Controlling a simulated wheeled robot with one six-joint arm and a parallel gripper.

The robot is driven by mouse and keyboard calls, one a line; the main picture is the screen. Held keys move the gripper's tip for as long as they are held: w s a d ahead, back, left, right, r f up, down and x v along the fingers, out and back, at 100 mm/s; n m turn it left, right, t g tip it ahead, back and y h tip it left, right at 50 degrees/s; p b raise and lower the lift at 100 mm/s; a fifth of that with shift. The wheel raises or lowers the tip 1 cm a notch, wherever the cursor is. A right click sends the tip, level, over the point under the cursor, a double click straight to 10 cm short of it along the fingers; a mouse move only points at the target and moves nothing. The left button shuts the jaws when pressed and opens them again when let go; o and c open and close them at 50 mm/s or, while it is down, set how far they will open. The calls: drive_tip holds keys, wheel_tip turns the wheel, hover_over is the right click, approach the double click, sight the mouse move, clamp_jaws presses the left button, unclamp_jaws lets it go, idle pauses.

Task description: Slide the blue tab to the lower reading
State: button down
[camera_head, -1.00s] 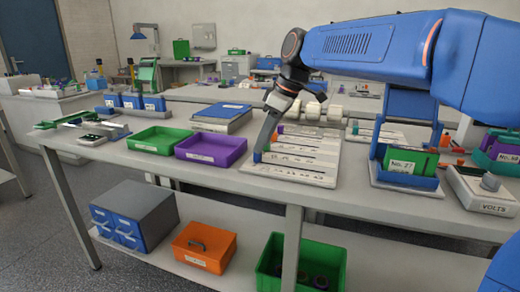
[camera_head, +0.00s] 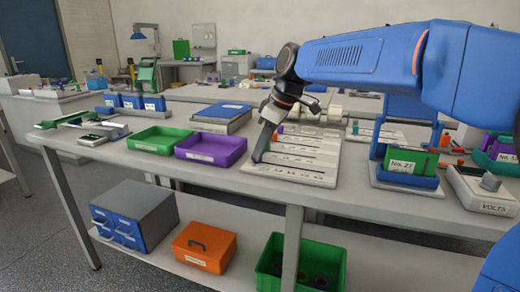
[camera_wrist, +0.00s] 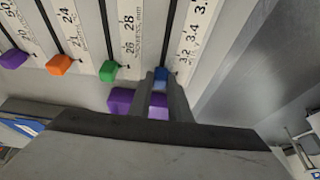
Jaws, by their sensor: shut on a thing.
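The white scale board (camera_head: 322,160) lies on the bench with several parallel slots. In the wrist view the blue tab (camera_wrist: 161,76) is in the rightmost slot, beside the lower end of a scale (camera_wrist: 187,50) showing 3.2 and 3.4. My gripper (camera_wrist: 163,84) is shut on the blue tab, one finger on each side of it. In the head view my gripper (camera_head: 256,159) reaches down to the board's left edge, and its fingers mostly hide the tab. Green (camera_wrist: 108,71), orange (camera_wrist: 59,65) and purple (camera_wrist: 13,59) tabs sit in the neighbouring slots.
A purple tray (camera_head: 211,149) and a green tray (camera_head: 158,140) stand left of the board. A blue holder with a green No. 27 piece (camera_head: 408,162) and a VOLTS meter (camera_head: 482,190) stand to the right. White cylinders (camera_head: 305,113) are behind the board.

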approach(303, 169)
drive_tip(key=x, duration=0.5)
drive_tip(key=shift+s, duration=0.1)
drive_tip(key=c, duration=1.6)
unclamp_jaws()
drive_tip(key=shift+f, duration=0.1)
drive_tip(key=shift+c, duration=0.2)
drive_tip(key=v, duration=1.7)
